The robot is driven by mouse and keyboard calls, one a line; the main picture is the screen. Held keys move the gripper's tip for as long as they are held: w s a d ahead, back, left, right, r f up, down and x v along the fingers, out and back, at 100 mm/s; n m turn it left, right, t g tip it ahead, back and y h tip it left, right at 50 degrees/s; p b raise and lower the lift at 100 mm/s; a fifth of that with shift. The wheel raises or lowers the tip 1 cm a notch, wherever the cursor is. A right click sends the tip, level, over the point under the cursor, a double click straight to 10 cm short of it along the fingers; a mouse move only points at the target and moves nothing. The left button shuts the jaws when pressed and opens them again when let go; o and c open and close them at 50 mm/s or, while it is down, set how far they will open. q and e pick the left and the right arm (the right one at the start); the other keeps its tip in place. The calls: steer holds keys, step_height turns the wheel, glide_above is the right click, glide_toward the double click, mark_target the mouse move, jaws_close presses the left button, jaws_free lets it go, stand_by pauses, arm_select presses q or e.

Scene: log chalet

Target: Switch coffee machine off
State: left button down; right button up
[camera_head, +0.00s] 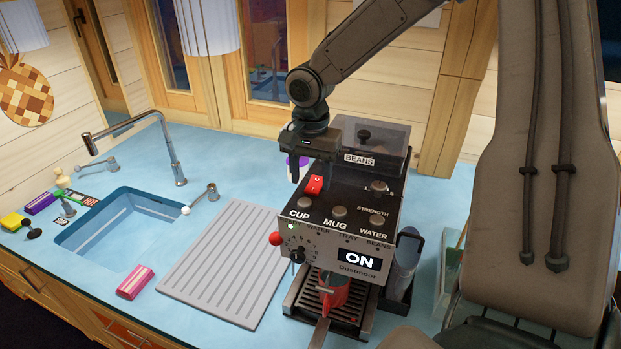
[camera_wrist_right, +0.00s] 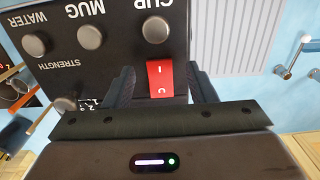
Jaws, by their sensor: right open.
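The coffee machine (camera_head: 330,240) stands on the blue counter, its display (camera_head: 359,262) reading ON and a small green light lit on its front. A red rocker switch (camera_head: 314,185) sits on its dark top panel. In the right wrist view the red switch (camera_wrist_right: 160,78) shows between my fingers, marked I and O. My right gripper (camera_head: 312,172) is open and points down just above the switch; it also shows in the right wrist view (camera_wrist_right: 162,88). I cannot tell whether a finger touches the switch. My left gripper is not in view.
A sink (camera_head: 125,232) with a tap (camera_head: 165,150) and a ribbed drainboard (camera_head: 222,262) lie left of the machine. A red thing (camera_head: 335,292) is on the machine's drip tray. A clear bean hopper (camera_head: 370,140) stands behind the switch. A pink sponge (camera_head: 135,283) lies near the front edge.

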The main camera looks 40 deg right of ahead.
steer(key=shift+f, duration=0.9)
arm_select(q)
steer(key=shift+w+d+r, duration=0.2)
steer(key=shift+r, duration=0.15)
arm_select(e)
steer(key=shift+s+a, duration=0.15)
steer(key=shift+s, duration=0.05)
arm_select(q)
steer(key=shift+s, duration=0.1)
arm_select(e)
steer(key=shift+w, duration=0.1)
steer(key=c, duration=1)
steer(key=shift+w+d+y, duration=0.15)
steer(key=shift+d+y, duration=0.1)
steer(key=shift+y, duration=0.15)
steer(key=shift+w+d+r+g+y, duration=0.1)
steer(key=shift+d+r+g+y, duration=0.1)
steer(key=shift+g+y, duration=0.35)
steer(key=shift+w+d+r+g+y, duration=0.15)
steer(key=shift+g+y, duration=0.2)
steer(key=shift+y, duration=0.4)
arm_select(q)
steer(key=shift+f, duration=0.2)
arm_select(e)
steer(key=shift+s, duration=0.1)
